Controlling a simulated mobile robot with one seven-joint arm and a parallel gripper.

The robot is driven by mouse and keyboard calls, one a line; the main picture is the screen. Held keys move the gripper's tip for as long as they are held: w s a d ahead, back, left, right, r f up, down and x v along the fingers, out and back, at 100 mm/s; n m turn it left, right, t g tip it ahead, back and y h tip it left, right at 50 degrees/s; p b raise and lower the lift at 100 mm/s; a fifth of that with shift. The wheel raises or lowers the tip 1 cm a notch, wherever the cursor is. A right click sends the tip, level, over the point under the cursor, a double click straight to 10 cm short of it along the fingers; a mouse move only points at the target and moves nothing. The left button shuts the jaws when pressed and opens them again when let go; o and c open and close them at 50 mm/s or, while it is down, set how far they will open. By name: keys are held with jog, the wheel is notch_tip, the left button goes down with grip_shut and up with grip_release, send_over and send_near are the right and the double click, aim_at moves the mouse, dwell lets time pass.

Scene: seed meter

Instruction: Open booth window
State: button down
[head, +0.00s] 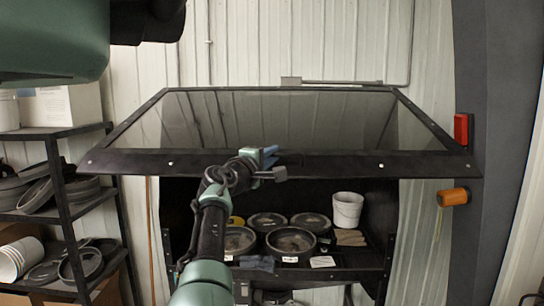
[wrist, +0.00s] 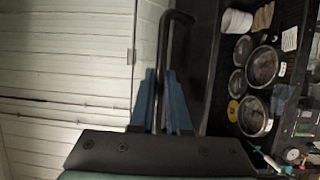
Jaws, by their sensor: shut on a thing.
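The booth window (head: 340,162) is a dark-framed glass pane hinged along its top edge. It is swung up and outward, so its lower frame bar stands out toward me above the open booth front. My gripper (head: 267,156) is at the middle of that bar. In the wrist view the blue fingers of my gripper (wrist: 160,84) are shut on a dark bent handle (wrist: 163,42), one on each side. My arm hides part of the bar and the handle's ends in the head view.
Inside the booth (head: 330,262) are several round sieves (head: 291,240), a white bucket (head: 347,210) and a folded cloth (head: 350,238). A shelf rack (head: 62,190) stands at the left. A red box (head: 463,129) and an orange lamp (head: 453,197) are on the right post.

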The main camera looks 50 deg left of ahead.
jog(key=c, duration=0.9)
grip_release()
jog(key=shift+f, duration=0.15)
jog(key=shift+b+v, duration=4.4)
jog(key=shift+v, duration=2.05)
